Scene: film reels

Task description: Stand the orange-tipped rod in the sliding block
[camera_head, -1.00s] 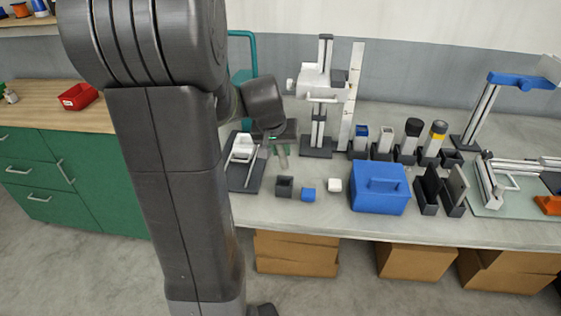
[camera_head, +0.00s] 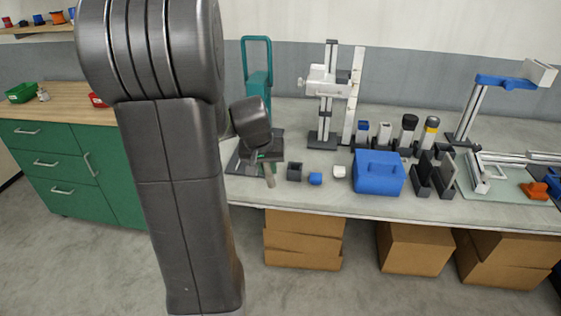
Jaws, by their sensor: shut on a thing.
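My gripper (camera_head: 267,164) is over the left end of the bench, seen from behind and partly covered by its own wrist. It is shut on a slim pale grey-green rod (camera_head: 270,178) that hangs down near the bench's front edge. No orange tip shows on the rod. I cannot tell for sure which part is the sliding block. A small dark block with a square opening (camera_head: 294,172) stands just right of the rod, apart from it.
A blue cube (camera_head: 315,179), a white cube (camera_head: 339,171) and a blue box (camera_head: 378,173) stand along the front to the right. A white-headed upright stand (camera_head: 327,82) rises behind. Several holders with cylinders stand further right. My arm blocks the left of the view.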

